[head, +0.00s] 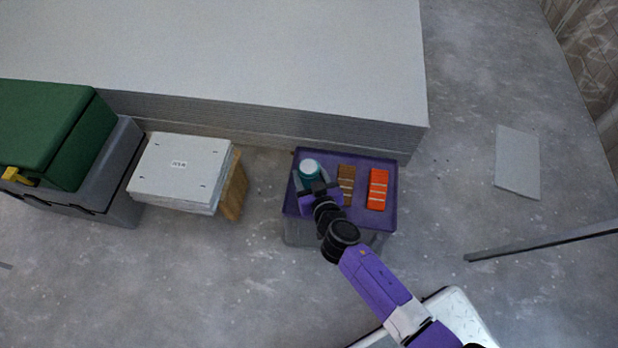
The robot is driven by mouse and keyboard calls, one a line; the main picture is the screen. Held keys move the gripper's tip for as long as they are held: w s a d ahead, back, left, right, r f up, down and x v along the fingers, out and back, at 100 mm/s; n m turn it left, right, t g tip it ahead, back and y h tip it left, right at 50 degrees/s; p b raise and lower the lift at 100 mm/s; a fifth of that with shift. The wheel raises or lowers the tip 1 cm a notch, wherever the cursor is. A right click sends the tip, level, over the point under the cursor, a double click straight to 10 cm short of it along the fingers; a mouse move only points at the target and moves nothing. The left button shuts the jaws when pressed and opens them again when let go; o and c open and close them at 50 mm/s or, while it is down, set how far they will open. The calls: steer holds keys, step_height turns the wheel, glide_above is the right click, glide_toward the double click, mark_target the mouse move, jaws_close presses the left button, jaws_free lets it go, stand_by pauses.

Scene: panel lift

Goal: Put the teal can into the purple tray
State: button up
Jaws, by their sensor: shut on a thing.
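The teal can (309,168) has a pale round top and stands at the left side of the purple tray (350,158). My gripper (312,183) reaches in from the lower right and is shut on the can. The gripper and wrist cover the can's lower part, so I cannot tell whether it touches the tray floor. The tray sits on a grey support, and its front left part is hidden behind my arm.
A brown ribbed block (346,180) and an orange ribbed block (378,190) lie in the tray, right of the can. A large stack of grey panels (260,50) stands behind.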

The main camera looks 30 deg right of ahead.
steer(key=shift+f, duration=0.35)
steer(key=o, duration=1.6)
steer(key=shift+r, duration=0.2)
steer(key=p+v, duration=0.1)
steer(key=v, duration=1.1)
steer(key=shift+f, duration=0.15)
steer(key=shift+s, duration=0.1)
